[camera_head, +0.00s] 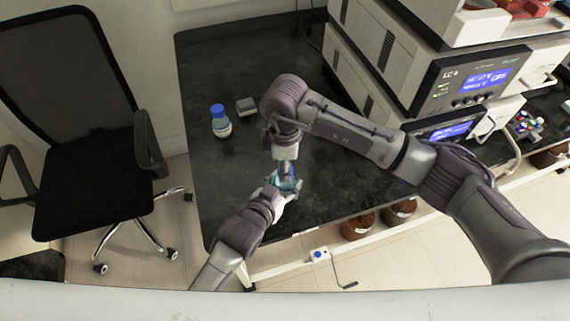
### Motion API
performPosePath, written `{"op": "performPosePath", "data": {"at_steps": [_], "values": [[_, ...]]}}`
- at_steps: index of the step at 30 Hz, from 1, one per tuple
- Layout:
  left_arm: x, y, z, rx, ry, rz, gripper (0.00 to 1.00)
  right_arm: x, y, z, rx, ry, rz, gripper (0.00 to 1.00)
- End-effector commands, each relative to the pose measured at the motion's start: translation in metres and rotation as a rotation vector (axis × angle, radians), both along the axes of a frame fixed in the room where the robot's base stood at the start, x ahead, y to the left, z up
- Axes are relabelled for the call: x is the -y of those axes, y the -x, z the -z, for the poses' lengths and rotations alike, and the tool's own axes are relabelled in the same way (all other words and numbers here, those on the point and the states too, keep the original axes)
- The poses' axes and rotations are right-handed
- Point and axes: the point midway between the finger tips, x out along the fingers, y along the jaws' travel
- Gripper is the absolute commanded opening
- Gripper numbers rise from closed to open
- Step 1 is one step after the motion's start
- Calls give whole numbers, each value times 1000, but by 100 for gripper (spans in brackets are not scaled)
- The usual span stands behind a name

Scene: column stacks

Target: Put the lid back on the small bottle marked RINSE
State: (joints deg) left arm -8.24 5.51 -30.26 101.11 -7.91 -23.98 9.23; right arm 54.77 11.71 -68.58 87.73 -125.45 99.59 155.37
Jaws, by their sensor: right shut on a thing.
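A small clear bluish bottle (291,184) is at my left gripper (284,190), over the front part of the dark table. Its label and most of its body are hidden, so I cannot read a marking. My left gripper reaches in from below beside the bottle; its fingers are too small and covered to tell how they are set. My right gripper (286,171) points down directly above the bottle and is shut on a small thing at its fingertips. That thing is mostly hidden; I cannot tell whether it is the lid or touches the bottle.
A bottle with a blue cap and white label (221,127) stands on the dark table (215,185) at left. A small grey block (246,106) lies near it. Stacked instruments (465,85) fill the right. Brown bottles (358,228) stand below the table edge.

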Motion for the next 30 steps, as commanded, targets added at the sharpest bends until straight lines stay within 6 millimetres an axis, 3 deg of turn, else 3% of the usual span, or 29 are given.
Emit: {"op": "performPosePath", "data": {"at_steps": [3, 7, 20, 21, 25, 30], "values": [[0, 1, 1, -2, -1, 1, 0, -9, 2, -1, 1, -17, 295, 25], [1, 1, 1, -2, 0, 2, 0, -8, 0, -2, 5, -16, 437, 26], [1, 1, 1, -2, 0, 2, 0, 0, -1, -1, 2, -2, 526, 25], [1, 1, 1, -2, 0, 2, 0, 0, -1, 0, 2, -1, 526, 41], [0, 1, 1, -2, -1, 1, 0, 0, -1, 0, 2, -1, 525, 62], [0, 0, 1, -2, -1, 0, 0, 0, -1, 0, 1, 0, 524, 63]]}}
